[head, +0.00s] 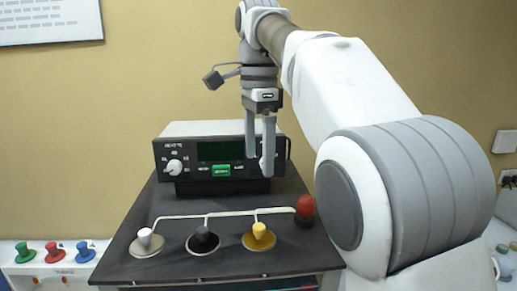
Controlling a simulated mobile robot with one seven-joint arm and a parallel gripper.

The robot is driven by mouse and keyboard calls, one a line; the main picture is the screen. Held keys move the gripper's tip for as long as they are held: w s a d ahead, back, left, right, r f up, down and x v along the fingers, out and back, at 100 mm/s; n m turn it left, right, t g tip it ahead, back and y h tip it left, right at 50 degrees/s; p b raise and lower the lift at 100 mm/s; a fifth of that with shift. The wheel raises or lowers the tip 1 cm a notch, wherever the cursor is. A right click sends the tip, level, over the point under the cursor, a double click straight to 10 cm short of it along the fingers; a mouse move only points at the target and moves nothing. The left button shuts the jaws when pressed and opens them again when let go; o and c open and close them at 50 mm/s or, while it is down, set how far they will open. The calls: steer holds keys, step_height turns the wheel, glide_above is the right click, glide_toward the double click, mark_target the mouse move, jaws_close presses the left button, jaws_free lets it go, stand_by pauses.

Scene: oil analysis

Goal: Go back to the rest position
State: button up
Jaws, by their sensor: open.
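My gripper (259,160) is open and points straight down, its two fingers apart with nothing between them. Whether the fingertips touch the instrument I cannot tell. My white and grey arm reaches in from the right and bends down to the gripper.
The dark bench top (190,268) holds a white knob (145,238), a black knob (203,236), a yellow knob (259,231) and a red knob (305,207). Green, red and blue knobs (82,249) stand at lower left. The wall behind is tan.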

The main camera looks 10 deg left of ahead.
steer(key=s+d+f+n+t+b, duration=0.1)
steer(key=s+d+f+n, duration=0.1)
steer(key=d, duration=0.3)
steer(key=s+d+f+n+y+b, duration=0.1)
steer(key=s+d+f, duration=0.1)
steer(key=d, duration=0.2)
steer(key=s+d+f+n+t+b, duration=0.1)
steer(key=s+d+f+n, duration=0.15)
steer(key=d, duration=0.25)
steer(key=s+d+f+n+t+b, duration=0.1)
steer(key=s+d+f+n, duration=0.2)
steer(key=s+f, duration=0.4)
steer(key=s+d+f+n+t+h+b, duration=0.1)
steer(key=s+d+f+n+t+b, duration=0.1)
steer(key=s+f, duration=0.4)
step_height(320, 180, down, 4)
steer(key=d+n, duration=0.1)
steer(key=d, duration=0.1)
steer(key=shift+s+d+r+t, duration=0.2)
steer(key=shift+s+d+t, duration=0.1)
steer(key=shift+s+d, duration=0.1)
steer(key=shift+n, duration=0.25)
